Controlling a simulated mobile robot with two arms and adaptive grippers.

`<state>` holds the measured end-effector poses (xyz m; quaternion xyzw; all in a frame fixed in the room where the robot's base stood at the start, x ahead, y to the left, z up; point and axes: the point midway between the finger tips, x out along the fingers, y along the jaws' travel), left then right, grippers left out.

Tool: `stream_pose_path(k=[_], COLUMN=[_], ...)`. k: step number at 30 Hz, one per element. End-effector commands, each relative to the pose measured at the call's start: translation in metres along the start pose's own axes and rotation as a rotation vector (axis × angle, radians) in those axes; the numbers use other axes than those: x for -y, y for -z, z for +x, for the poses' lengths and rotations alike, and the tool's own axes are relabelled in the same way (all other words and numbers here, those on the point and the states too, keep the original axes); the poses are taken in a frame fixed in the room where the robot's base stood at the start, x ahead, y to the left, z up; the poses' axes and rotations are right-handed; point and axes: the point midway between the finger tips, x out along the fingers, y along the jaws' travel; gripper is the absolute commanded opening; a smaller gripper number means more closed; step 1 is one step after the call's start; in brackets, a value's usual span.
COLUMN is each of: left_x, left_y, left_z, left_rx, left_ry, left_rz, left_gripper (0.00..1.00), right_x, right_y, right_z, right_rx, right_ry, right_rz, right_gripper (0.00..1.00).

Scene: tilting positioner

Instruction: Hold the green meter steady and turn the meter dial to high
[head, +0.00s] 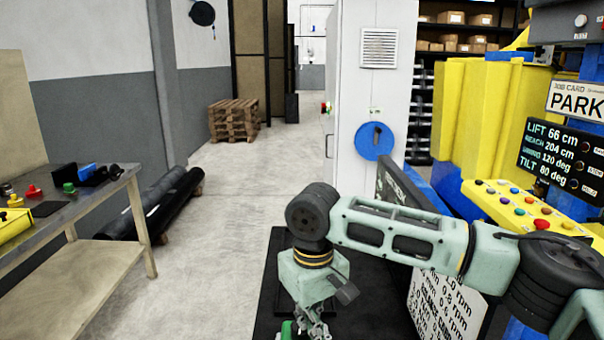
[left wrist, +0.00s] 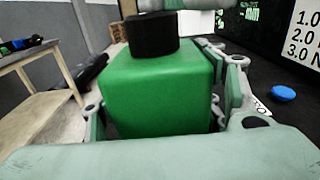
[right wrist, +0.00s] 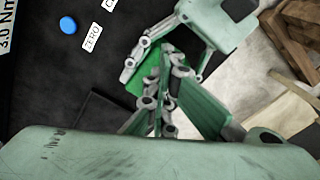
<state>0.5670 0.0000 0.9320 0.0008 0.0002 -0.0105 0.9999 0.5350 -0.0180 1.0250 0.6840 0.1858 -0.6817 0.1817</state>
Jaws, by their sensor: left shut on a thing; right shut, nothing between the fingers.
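The green meter (left wrist: 160,90) is a box with a round black dial (left wrist: 153,34) on top. In the left wrist view my left gripper (left wrist: 165,105) has a finger on each side of the meter and is shut on it. My right gripper (right wrist: 163,72) is shut and empty in the right wrist view, with part of the green meter (right wrist: 143,78) behind its fingers. In the head view my right gripper (head: 316,328) points down at the bottom edge, beside a sliver of green (head: 287,328). The dial's marking and setting cannot be made out.
A blue button (left wrist: 283,93) sits on the dark surface right of the meter; a ZERO label (right wrist: 92,37) shows near it. A white torque sign (head: 440,305) and a yellow control panel (head: 530,210) stand right. A workbench (head: 90,205) stands left, with clear floor between.

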Motion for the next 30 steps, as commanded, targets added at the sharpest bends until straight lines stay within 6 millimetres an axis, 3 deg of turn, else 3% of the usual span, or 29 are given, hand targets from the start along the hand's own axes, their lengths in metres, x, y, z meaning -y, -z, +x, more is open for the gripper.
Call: stream_pose_path(k=[1, 30], left_x=[0.004, 0.005], left_y=[-0.002, -0.003], left_z=[-0.003, -0.003], left_rx=[0.006, 0.008], left_ry=[0.008, 0.012], left_rz=[0.001, 0.000], left_gripper=[0.20, 0.20], right_x=[-0.004, 0.006], right_y=[0.001, 0.004], right_z=[0.010, 0.011], right_rx=[0.005, 0.005], right_ry=[-0.008, -0.004], right_rz=[0.010, 0.005], right_gripper=[0.00, 0.00])
